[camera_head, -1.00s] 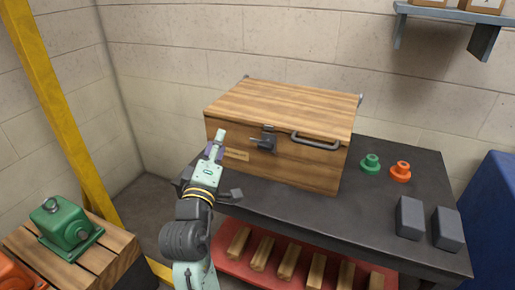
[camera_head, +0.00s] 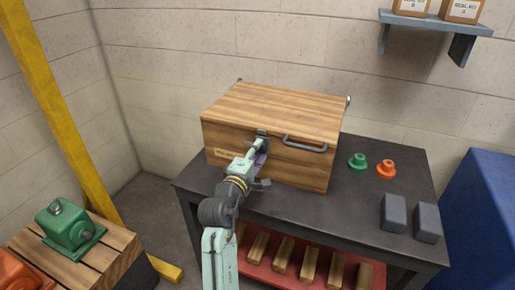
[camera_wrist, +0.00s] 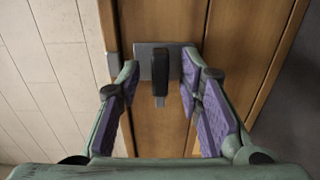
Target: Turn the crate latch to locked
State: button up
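The wooden crate (camera_head: 233,149) stands closed on the dark table. Its latch, a dark metal lever on a grey plate, is on the front face and is mostly hidden behind my gripper in the head view. In the wrist view the latch lever (camera_wrist: 160,85) lies between my fingers, lengthwise along them in the picture, over its plate (camera_wrist: 147,63). My gripper (camera_wrist: 160,80) is open, with a purple-padded finger on each side of the lever and a visible gap to both. In the head view my gripper (camera_head: 257,153) is at the crate's front.
The crate has a grey handle (camera_head: 304,144) right of the latch. A green part (camera_head: 357,162), an orange part (camera_head: 385,169) and two grey blocks (camera_head: 394,212) (camera_head: 427,222) stand on the table (camera_head: 350,205). A green motor (camera_head: 71,227) sits on a wooden stand at left.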

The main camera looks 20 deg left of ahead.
jog(key=shift+w, duration=0.25)
jog(key=shift+c, duration=0.5)
grip_shut()
